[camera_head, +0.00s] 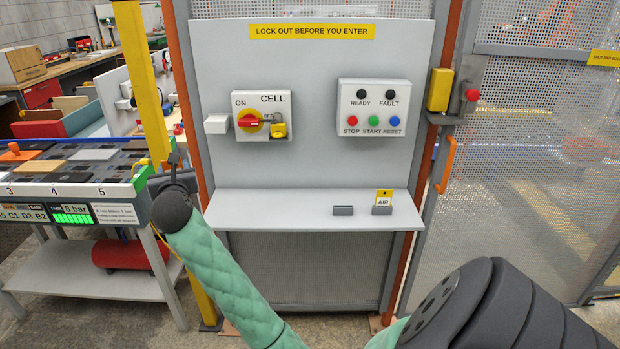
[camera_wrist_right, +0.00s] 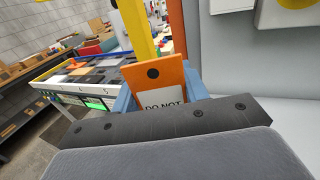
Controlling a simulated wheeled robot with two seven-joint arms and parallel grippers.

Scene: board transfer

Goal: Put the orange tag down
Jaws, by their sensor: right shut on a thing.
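The orange tag (camera_wrist_right: 150,76) shows in the right wrist view, with a dark round spot near its top and a white label reading "DO NOT". My right gripper (camera_wrist_right: 160,90) is shut on it, its blue fingers on either side of the tag's lower part. In the head view my right arm reaches left, and its gripper (camera_head: 173,157) is beside the yellow post, left of the grey panel. The tag cannot be made out clearly there. My left gripper is not in view.
A grey shelf (camera_head: 260,207) carries an empty dark holder (camera_head: 343,210) and a holder with an AIR tag (camera_head: 383,197). Above are a red-yellow switch (camera_head: 249,121) with a yellow padlock (camera_head: 278,131) and a button box (camera_head: 374,107). A workbench (camera_head: 120,213) stands left.

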